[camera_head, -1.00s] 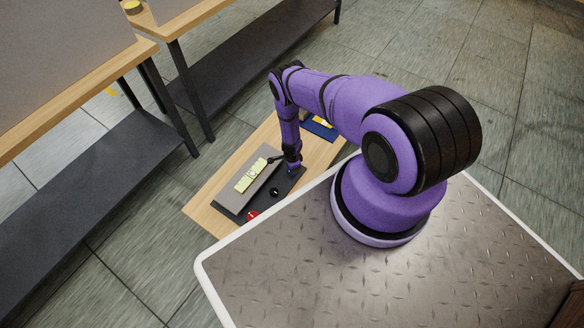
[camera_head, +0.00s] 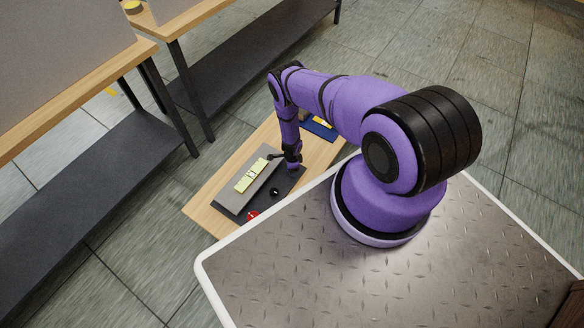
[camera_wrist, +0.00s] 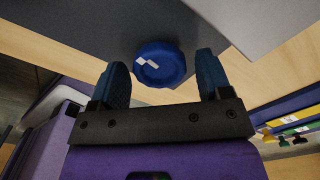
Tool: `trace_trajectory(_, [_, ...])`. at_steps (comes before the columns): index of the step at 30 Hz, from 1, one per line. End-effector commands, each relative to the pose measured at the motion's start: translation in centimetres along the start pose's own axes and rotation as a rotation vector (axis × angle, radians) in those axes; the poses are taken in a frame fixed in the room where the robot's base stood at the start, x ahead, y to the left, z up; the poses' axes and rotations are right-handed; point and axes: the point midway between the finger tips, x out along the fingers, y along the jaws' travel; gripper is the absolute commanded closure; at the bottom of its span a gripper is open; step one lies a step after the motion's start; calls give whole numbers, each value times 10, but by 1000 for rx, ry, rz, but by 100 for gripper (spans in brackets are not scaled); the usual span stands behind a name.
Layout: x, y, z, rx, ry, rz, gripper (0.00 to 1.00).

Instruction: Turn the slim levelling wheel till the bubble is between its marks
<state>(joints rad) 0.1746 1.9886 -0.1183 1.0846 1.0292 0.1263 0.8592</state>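In the wrist view a blue wheel (camera_wrist: 170,74) with a scalloped rim and white marks on its face sits at the edge of a dark plate. My gripper (camera_wrist: 162,61) is open, with one blue finger on each side of the wheel and a gap visible on both sides. In the head view my gripper (camera_head: 292,163) is at the right end of the dark plate (camera_head: 232,207) and hides the wheel. A yellow-green level strip (camera_head: 246,181) lies on the grey block on this plate. Its bubble and marks are too small to read.
A black knob (camera_head: 275,192) and a red knob (camera_head: 252,215) are on the dark plate. A blue tray (camera_head: 319,130) lies behind my gripper on the wooden bench (camera_head: 199,206). Blue and yellow binder-like objects (camera_wrist: 287,112) show at right in the wrist view.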

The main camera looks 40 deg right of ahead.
Motion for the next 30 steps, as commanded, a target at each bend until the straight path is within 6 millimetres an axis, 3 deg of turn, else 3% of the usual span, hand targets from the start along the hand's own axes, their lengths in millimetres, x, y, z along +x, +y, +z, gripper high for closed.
trace_trajectory(14, [-8,-1,0,3,-1,0,21])
trace_trajectory(30, [-87,-1,0,1,-1,-1,21])
